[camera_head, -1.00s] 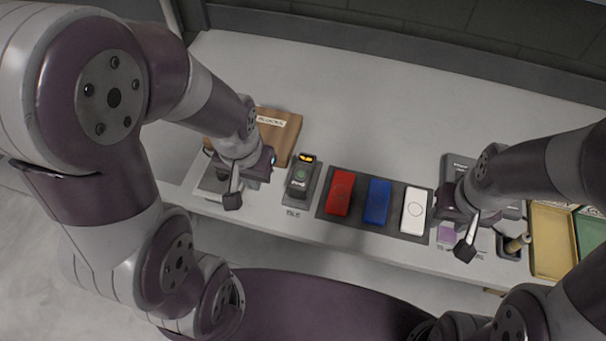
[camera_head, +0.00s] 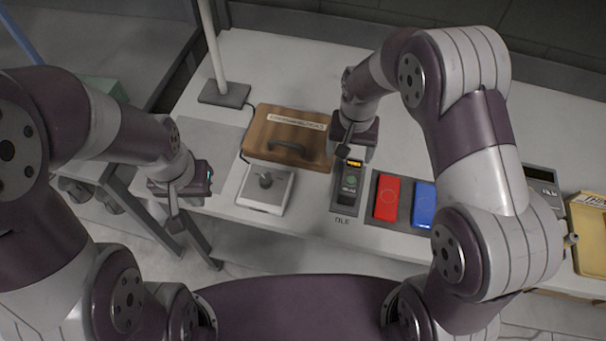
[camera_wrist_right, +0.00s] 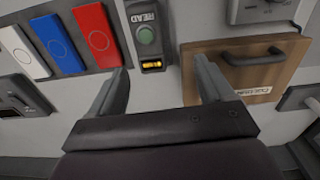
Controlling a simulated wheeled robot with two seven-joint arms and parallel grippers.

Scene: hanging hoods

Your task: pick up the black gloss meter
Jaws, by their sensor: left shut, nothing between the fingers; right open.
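The black gloss meter (camera_head: 349,187), with a round green button and a lit yellow display, rests on a dark grey pad (camera_head: 338,208) on the bench. In the right wrist view the meter (camera_wrist_right: 148,36) points its display end towards me. My right gripper (camera_head: 352,150) is open and empty at the far, display end of the meter. In the wrist view its fingers (camera_wrist_right: 162,70) stand apart on either side of the line of the meter, and the meter is not between their pads. My left gripper (camera_head: 176,222) is shut and empty at the left, off the bench's front edge.
A wooden case (camera_head: 262,135) with a dark handle lies left of my right gripper. A white plate with a knob (camera_head: 252,190) sits in front of it. Red (camera_head: 387,198) and blue (camera_head: 424,204) blocks lie close right of the meter; a white one (camera_wrist_right: 22,52) shows beyond.

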